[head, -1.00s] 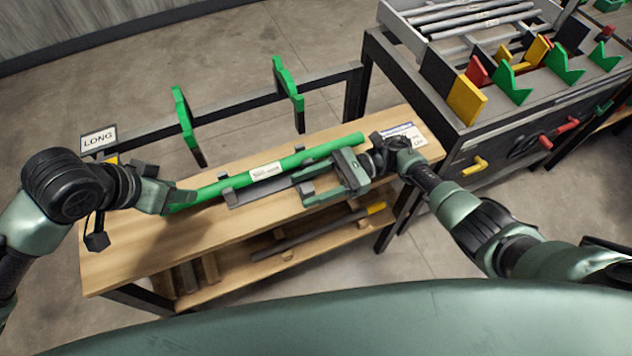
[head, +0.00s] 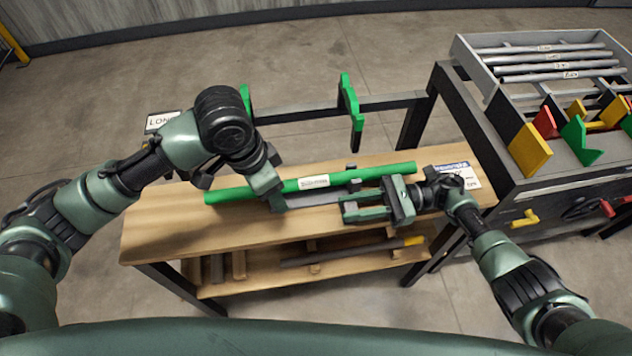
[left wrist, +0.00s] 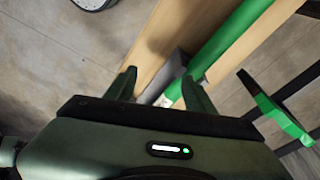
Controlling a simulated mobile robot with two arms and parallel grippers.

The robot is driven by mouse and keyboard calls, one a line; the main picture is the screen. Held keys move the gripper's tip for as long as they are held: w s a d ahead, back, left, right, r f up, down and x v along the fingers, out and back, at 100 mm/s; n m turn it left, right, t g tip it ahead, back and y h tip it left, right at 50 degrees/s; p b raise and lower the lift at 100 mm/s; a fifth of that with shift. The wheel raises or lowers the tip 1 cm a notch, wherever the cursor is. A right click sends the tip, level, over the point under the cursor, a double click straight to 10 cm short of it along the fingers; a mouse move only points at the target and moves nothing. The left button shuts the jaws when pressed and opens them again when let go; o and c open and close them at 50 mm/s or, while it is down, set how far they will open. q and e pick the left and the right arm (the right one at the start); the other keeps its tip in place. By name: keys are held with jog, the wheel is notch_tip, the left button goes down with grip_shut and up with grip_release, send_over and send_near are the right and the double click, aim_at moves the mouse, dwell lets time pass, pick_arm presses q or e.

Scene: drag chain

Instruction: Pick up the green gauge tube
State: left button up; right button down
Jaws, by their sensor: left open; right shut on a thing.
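The green gauge tube (head: 368,173) lies lengthwise above the wooden bench top, with a white label near its middle. It also shows in the left wrist view (left wrist: 232,38). My left gripper (head: 272,192) is open at the tube, just left of the label. In the left wrist view its open fingers (left wrist: 160,86) stand apart, with the tube running down to the right fingertip. My right gripper (head: 345,207) lies just in front of the tube's right part, fingers pointing left. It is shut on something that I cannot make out.
A dark grey strip (head: 318,198) with small posts lies under the tube on the bench top (head: 200,235). Green brackets (head: 349,100) stand on the rail behind. A cart (head: 500,165) with grey tubes and coloured blocks stands right. A dark rod (head: 335,252) lies on the lower shelf.

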pick_arm(q)
notch_tip(320, 180, up, 4)
jog(key=w+m+y, duration=0.3)
jog(key=m+y, duration=0.1)
jog(key=y, duration=0.3)
jog(key=shift+d+x, duration=0.15)
jog(key=shift+x, duration=2.75)
jog(key=shift+d+x, duration=0.15)
jog(key=shift+x, duration=2.8)
jog(key=shift+w, duration=0.2)
grip_shut()
